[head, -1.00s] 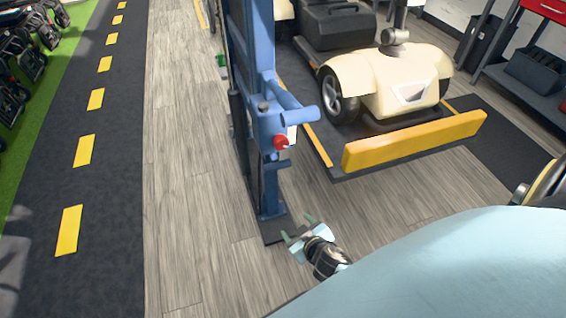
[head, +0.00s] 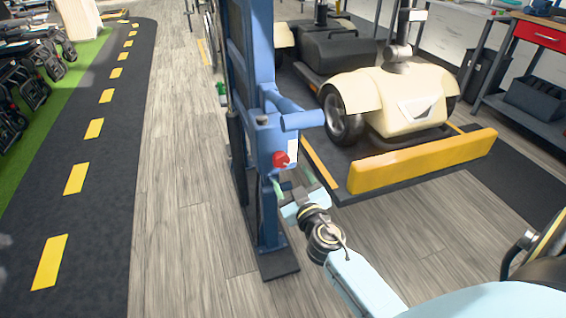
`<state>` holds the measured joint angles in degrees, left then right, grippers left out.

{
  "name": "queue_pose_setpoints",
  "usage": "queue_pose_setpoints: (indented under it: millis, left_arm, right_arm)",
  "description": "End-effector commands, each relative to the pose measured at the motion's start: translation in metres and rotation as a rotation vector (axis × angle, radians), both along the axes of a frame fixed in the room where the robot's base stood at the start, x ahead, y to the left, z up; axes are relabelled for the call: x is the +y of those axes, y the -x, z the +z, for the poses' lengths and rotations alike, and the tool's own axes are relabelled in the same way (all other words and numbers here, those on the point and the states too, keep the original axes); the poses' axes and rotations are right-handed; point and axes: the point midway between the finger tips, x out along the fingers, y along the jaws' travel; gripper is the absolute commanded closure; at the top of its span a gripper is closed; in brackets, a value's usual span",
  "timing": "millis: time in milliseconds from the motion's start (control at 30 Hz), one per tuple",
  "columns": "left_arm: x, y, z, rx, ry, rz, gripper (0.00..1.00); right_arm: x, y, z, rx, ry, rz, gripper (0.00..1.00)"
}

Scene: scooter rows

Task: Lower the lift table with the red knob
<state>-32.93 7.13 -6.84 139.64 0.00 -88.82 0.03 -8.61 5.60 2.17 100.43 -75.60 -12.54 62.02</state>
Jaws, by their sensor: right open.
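The red knob (head: 280,159) sits on the front of a blue control box on the blue post (head: 252,60), left of the lift table. The lift table (head: 425,160) is a low dark platform with a yellow bar along its front end, and a cream scooter (head: 405,95) stands on it. My right gripper (head: 296,181) is open and empty, just below and slightly right of the knob, with its fingers pointing up towards it. I see a small gap to the knob, but cannot judge the depth. My left gripper is not in view.
A blue handle bar (head: 300,121) juts right above the knob. The post's dark foot plate (head: 277,263) rests on the wood floor. A grey workbench with a red drawer (head: 540,33) stands at the far right. A dark lane with yellow dashes (head: 75,178) runs along the left.

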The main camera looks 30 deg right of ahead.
Motion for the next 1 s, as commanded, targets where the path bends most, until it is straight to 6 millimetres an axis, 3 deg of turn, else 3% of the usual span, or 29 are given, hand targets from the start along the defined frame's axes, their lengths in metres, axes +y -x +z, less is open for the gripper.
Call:
queue_pose_setpoints:
  millis: [100,333,500,800,1000]
  left_arm:
    - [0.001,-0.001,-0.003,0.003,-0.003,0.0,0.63]
    - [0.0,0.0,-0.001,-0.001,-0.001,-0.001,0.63]
    - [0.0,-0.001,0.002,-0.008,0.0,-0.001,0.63]
    - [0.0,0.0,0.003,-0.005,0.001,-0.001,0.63]
    - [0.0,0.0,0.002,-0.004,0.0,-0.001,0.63]
  right_arm:
    - [-0.007,-0.026,0.002,-0.002,0.003,-0.001,0.35]
    - [-0.014,-0.06,-0.001,0.0,0.001,0.0,0.35]
    - [-0.017,-0.071,-0.001,0.001,0.0,0.0,0.35]
    - [-0.017,-0.073,-0.001,0.002,0.0,-0.001,0.35]
    - [-0.017,-0.072,-0.001,0.002,-0.001,0.0,0.6]
